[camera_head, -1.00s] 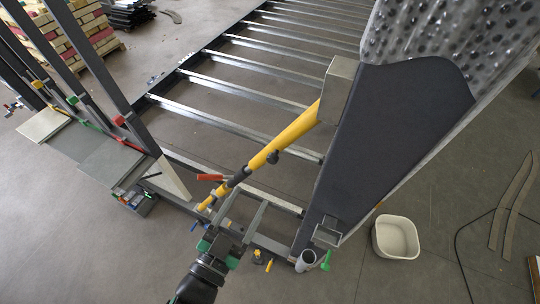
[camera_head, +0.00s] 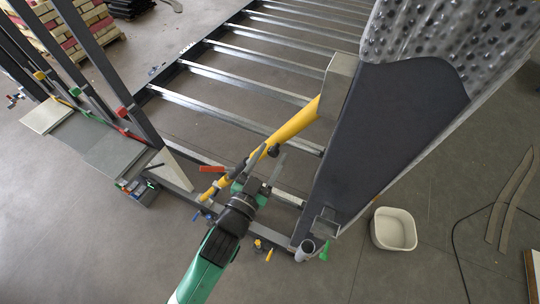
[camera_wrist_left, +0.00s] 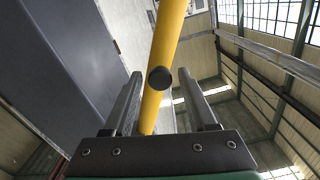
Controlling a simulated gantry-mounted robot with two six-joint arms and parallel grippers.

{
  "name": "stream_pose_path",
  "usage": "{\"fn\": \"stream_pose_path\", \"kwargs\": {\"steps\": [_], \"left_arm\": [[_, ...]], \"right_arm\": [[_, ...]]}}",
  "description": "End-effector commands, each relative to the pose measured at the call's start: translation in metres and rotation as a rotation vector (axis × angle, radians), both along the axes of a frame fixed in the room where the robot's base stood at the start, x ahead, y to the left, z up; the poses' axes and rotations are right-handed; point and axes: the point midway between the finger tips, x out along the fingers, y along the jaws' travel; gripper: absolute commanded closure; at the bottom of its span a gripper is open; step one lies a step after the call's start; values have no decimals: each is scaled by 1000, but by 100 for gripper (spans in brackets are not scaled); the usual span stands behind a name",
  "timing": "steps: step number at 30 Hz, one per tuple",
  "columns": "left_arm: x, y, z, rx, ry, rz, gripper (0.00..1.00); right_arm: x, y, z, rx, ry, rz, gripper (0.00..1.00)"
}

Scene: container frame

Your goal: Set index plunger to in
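The index plunger appears as a round black knob (camera_head: 273,151) on the side of a yellow tube (camera_head: 293,124) that slopes across the frame. In the left wrist view the knob (camera_wrist_left: 159,77) shows end-on, in front of the tube (camera_wrist_left: 166,40). My left gripper (camera_head: 271,153) is beside the tube. In the left wrist view its two fingers (camera_wrist_left: 159,74) are open, one on each side of the knob, with visible gaps between. Whether the plunger is in or out cannot be told. My right gripper is not in view.
A red lever (camera_head: 212,169) sits near the tube's lower end. A dark panel (camera_head: 385,130) stands right of the tube. Steel crossbars (camera_head: 235,83) lie behind.

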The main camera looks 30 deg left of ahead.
Motion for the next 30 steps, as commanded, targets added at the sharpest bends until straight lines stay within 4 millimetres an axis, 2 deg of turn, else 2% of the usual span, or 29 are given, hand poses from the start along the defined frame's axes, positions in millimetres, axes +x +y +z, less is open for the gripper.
{"fn": "stream_pose_path", "kwargs": {"steps": [1, 9, 30], "left_arm": [[0, 0, 0, 0, 0, 0, 54], [0, 0, 0, 0, 0, 0, 100], [0, 0, 0, 0, 0, 0, 100]], "right_arm": [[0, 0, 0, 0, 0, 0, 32], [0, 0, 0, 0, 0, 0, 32], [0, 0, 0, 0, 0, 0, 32]]}}
